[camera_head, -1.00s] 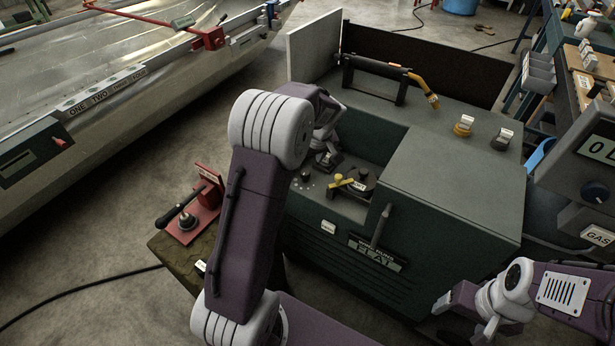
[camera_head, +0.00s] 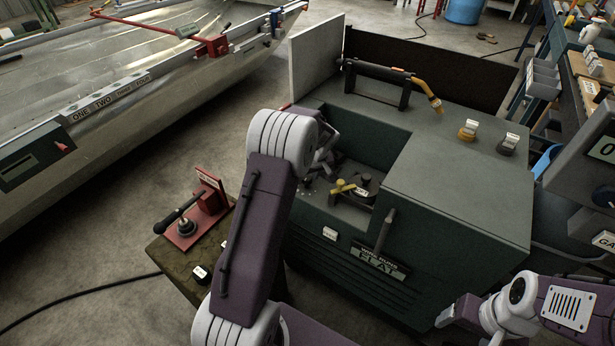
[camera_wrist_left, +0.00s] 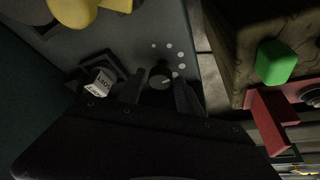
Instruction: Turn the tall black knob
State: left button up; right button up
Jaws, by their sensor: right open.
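The tall black knob (camera_wrist_left: 160,76) shows in the left wrist view, with an arc of pale dots on the grey panel beside it. My left gripper (camera_wrist_left: 159,88) is open, one dark finger on each side of the knob. I cannot tell whether a finger touches it. In the head view my left gripper (camera_head: 316,170) is over the left part of the green machine's recess and hides the knob. My right gripper (camera_head: 446,314) is open and empty in front of the machine at the lower right.
A yellow-handled selector (camera_head: 341,187) and a black switch with a white label (camera_wrist_left: 98,83) are near the knob. The green machine's (camera_head: 455,190) walls border the recess. A red stand (camera_head: 205,212) with a black lever is at the left. Floor between it and the boat is clear.

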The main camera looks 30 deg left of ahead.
pick_arm(q)
grip_shut()
jog(key=shift+f+n+b, duration=0.1)
jog(key=shift+n+b, duration=0.4)
jog(key=shift+n, duration=0.1)
jog(key=shift+w+n+g+y, duration=0.1)
jog(key=shift+n+g+y, duration=0.25)
jog(key=shift+n, duration=0.45)
jog(key=shift+r+n+g, duration=0.2)
jog(key=shift+n+g, duration=0.25)
jog(key=shift+n, duration=0.65)
jog(key=shift+w+n+g+p, duration=0.1)
jog(key=shift+n+g+p, duration=0.5)
jog(key=shift+n, duration=0.6)
jog(key=shift+f+n, duration=0.1)
jog(key=shift+n, duration=0.2)
